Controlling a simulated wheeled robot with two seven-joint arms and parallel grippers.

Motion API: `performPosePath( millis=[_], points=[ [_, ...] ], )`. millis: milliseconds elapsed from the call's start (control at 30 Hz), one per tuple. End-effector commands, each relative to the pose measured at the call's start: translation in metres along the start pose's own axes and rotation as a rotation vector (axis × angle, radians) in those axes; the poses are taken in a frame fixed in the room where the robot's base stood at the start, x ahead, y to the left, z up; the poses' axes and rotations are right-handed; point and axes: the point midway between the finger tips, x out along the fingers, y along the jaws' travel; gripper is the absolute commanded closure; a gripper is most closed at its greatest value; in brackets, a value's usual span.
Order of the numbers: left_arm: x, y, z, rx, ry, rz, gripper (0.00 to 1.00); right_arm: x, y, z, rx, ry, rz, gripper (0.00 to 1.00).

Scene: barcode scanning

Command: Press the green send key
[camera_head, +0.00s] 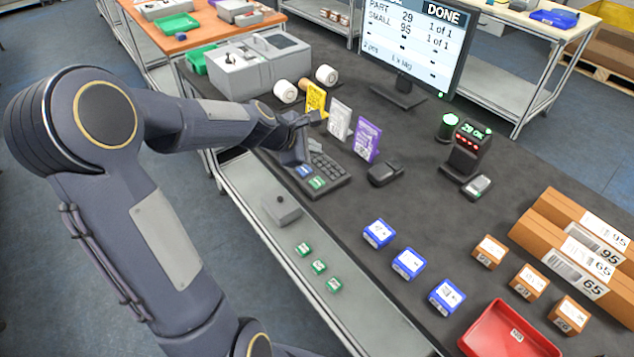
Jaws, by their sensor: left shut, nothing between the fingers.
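The dark keypad (336,172) lies at the near edge of the black table. On its near side are a blue key (304,170) and the green key (317,182). My left gripper (296,159) is shut and empty. It is over the far left part of the keypad, beside the blue key, with the green key in plain view to its lower right. I cannot tell whether the fingertips touch the keypad. Part of the keypad is hidden behind the gripper. My right gripper is not in view.
Yellow, white and purple cards (366,141) stand behind the keypad. A monitor (417,45) reads "DONE". A scanner stand (466,150) is to the right. Blue boxes (408,263), orange boxes (528,282) and a red tray (505,335) are at the front right. Small green blocks (319,267) lie near the front edge.

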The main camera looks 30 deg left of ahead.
Motion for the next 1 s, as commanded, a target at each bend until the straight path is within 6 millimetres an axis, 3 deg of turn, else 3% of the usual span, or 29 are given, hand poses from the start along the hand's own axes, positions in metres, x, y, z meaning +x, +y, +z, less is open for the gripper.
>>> performPosePath(
  millis=[500, 1000],
  points=[
    [0.050, -0.037, -0.036, 0.001, 0.000, -0.001, 1.00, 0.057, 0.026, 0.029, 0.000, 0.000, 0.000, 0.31],
    [0.057, -0.042, -0.041, 0.001, 0.000, 0.000, 1.00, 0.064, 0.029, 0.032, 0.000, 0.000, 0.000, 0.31]
  ],
)
